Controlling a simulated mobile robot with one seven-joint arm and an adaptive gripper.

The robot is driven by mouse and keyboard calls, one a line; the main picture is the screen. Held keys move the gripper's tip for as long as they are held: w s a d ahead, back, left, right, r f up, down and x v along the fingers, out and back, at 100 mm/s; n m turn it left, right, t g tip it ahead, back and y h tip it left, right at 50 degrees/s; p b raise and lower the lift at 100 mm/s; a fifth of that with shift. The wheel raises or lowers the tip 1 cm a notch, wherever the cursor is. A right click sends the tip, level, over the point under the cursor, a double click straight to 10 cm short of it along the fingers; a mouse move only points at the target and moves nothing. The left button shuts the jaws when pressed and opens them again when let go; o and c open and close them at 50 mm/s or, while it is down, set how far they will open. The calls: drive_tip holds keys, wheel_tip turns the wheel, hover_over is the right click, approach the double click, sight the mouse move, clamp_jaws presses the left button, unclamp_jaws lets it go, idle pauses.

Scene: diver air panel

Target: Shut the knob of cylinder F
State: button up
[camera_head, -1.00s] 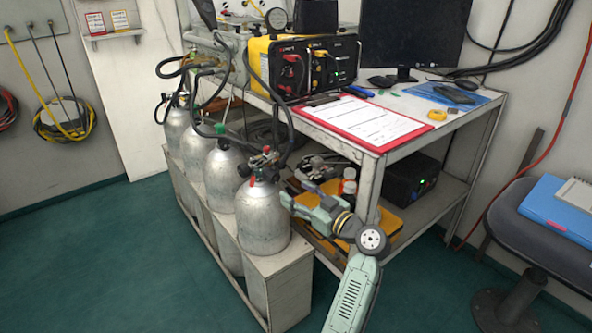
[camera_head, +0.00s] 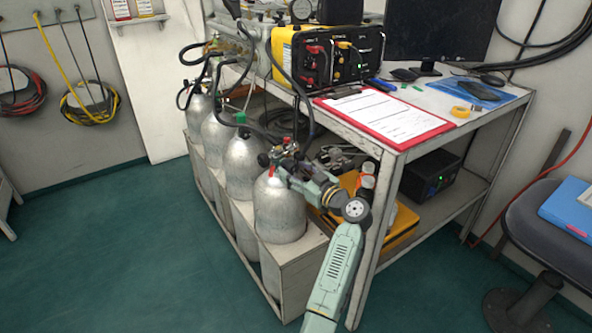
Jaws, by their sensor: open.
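Several silver cylinders stand upright in a rack. No letter is readable on them, so I cannot tell which is cylinder F. My gripper (camera_head: 287,160) is open at the right side of the nearest cylinder's valve. It overlaps the valve in view; I cannot tell whether it touches. The fingertips and valve details blur together.
Black hoses (camera_head: 309,115) run from the valves to the panel behind. Green floor (camera_head: 120,240) is free at the left.

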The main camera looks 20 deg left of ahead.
drive_tip(key=c, duration=1.2)
drive_tip(key=shift+o, duration=0.2)
